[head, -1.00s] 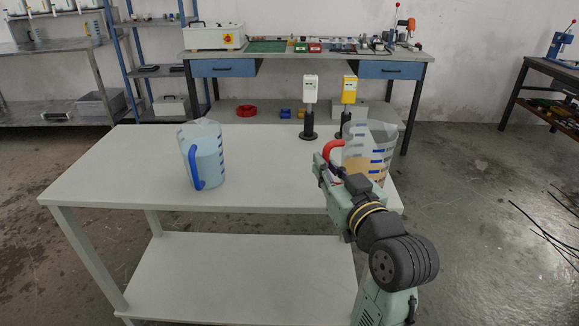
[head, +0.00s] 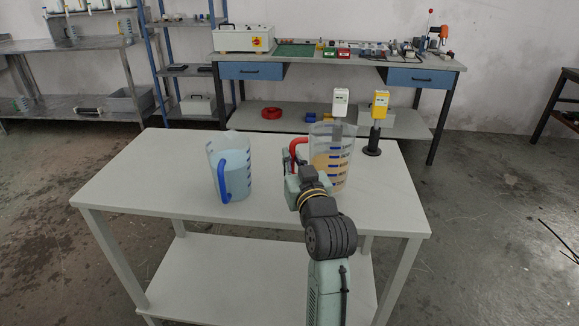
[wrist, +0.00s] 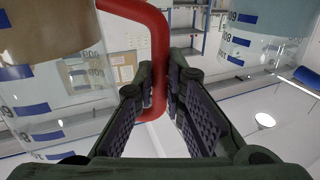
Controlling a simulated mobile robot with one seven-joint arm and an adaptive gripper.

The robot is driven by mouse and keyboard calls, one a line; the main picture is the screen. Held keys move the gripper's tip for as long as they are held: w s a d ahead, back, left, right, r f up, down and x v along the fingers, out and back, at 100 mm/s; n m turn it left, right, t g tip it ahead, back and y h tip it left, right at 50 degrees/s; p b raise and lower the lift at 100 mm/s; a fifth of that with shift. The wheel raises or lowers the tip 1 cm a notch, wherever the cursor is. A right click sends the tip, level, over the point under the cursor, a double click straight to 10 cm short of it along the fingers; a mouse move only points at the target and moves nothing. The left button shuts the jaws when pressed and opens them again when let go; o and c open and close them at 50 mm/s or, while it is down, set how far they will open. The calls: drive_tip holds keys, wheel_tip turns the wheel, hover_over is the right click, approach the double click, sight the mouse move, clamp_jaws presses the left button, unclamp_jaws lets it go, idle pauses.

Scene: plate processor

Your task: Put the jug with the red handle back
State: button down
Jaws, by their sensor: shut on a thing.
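The jug with the red handle (head: 336,160) is clear, with blue markings and tan contents, on the right half of the white table (head: 120,190). My gripper (head: 291,168) is at its left side, by the red handle (head: 297,150). In the wrist view the fingers (wrist: 160,108) are closed around the red handle (wrist: 158,60), and the jug body (wrist: 50,90) fills the left side. I cannot tell whether the jug's base touches the table. A second jug with a blue handle (head: 236,165) and pale blue contents stands to the left; it also shows in the wrist view (wrist: 262,30).
A white device (head: 340,100) on a stand is behind the held jug. A yellow device (head: 379,104) on a black stand is to its right. The table is clear between the jugs and at the left. A workbench (head: 300,60) stands behind.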

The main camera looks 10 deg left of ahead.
drive_tip(key=shift+w+a, duration=0.3)
drive_tip(key=shift+a, duration=0.2)
drive_tip(key=shift+f+p, duration=0.35)
drive_tip(key=shift+f, duration=1.35)
drive_tip(key=shift+f, duration=0.2)
drive_tip(key=c, duration=1.7)
unclamp_jaws()
drive_tip(key=shift+o, duration=0.2)
